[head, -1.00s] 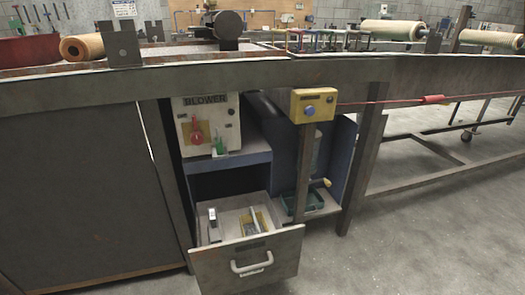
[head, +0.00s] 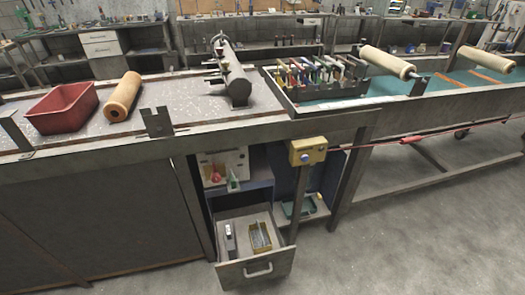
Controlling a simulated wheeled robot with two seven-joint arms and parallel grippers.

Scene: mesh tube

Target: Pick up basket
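The likely basket is a red open-topped bin (head: 62,112) with sloping sides. It stands on the speckled grey bench top at the left in the head view, and its inside looks empty. It is upright, left of a tan roll. No other basket is plain to see. Neither of my grippers shows in the head view.
A tan roll (head: 122,97) lies right of the bin. A dark metal cylinder (head: 231,72) and a rack of coloured tools (head: 318,75) stand farther right. Below, an open drawer (head: 254,255) juts out from the bench. Clear floor (head: 430,225) lies at the right.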

